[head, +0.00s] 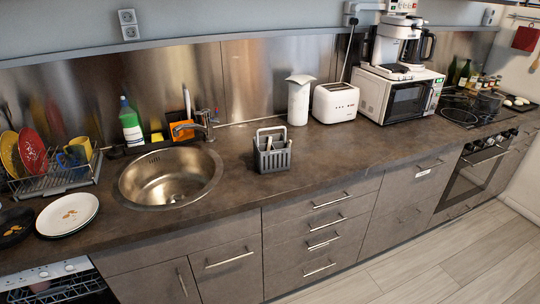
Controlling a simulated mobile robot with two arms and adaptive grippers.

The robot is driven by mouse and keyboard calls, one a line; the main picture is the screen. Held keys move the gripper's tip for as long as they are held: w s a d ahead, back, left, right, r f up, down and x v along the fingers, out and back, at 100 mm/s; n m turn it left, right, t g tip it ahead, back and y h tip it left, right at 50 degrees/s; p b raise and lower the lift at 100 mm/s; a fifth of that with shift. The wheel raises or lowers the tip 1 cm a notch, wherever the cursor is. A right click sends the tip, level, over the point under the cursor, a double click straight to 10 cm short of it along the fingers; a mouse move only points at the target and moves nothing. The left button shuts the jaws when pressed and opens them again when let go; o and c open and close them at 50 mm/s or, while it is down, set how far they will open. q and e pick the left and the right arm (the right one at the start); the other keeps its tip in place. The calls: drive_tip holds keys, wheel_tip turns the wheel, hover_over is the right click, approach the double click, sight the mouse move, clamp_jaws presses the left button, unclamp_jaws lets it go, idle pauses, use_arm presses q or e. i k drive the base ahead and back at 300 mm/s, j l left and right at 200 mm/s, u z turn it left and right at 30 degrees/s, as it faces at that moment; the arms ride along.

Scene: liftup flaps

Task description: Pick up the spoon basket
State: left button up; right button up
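The spoon basket (271,157) is a dark grey slatted caddy with a lighter raised handle. It stands upright on the dark countertop, to the right of the round sink. Something light-coloured, perhaps utensil ends, shows inside it, but it is too small to make out. Neither of my grippers is in the head view.
The sink (133,184) with its tap is left of the basket. A white canister (299,101), a toaster (335,103) and a microwave (401,95) stand behind and to the right. A dish rack (55,180) is far left. The countertop (345,148) right of the basket is clear.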

sight(278, 159)
drive_tip(key=i+l+u, duration=0.25)
drive_tip(key=i+l, duration=0.25)
drive_tip(key=i+l+u, duration=0.25)
drive_tip(key=i+l, duration=0.2)
drive_tip(key=l, duration=0.2)
